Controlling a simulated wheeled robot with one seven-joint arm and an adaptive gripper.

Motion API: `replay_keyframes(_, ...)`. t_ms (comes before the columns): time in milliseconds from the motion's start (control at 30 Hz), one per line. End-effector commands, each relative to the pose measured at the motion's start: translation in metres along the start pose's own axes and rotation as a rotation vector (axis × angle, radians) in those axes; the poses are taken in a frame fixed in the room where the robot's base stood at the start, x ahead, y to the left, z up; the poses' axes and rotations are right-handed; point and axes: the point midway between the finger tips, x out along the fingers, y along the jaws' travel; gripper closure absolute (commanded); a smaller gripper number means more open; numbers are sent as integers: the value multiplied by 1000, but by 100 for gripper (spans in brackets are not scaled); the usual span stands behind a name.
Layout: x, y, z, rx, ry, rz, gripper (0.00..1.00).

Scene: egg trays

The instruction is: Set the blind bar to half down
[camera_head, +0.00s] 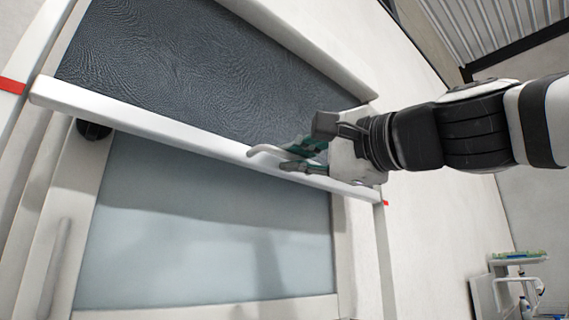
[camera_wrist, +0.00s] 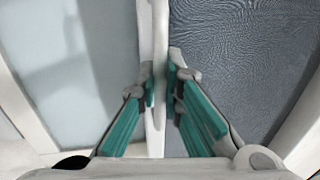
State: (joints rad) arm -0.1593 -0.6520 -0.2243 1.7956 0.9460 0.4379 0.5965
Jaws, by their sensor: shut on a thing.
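The white blind bar (camera_head: 150,122) runs slanting across the window in the head view, at the lower edge of the dark grey blind fabric (camera_head: 205,70). Its ends lie close to the red marks on the two side frames. My gripper (camera_head: 282,160) is at the right part of the bar, with its fingers shut on it. In the wrist view the bar (camera_wrist: 160,40) stands between the two green-padded fingers of my gripper (camera_wrist: 163,85). The blind fabric (camera_wrist: 240,60) is on the right there and the pane (camera_wrist: 70,60) on the left.
A red mark (camera_head: 12,85) is on the left frame and another red mark (camera_head: 385,203) on the right. Frosted glass (camera_head: 200,230) shows below the bar. A dark round knob (camera_head: 93,130) is under the bar's left part. A small cart (camera_head: 515,280) stands at lower right.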

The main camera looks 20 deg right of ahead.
Motion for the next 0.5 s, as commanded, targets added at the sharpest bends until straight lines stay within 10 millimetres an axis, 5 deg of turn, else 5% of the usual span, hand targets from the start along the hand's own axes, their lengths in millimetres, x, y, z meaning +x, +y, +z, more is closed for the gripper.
replay_keyframes(500,-2,13,0,0,0,1,100)
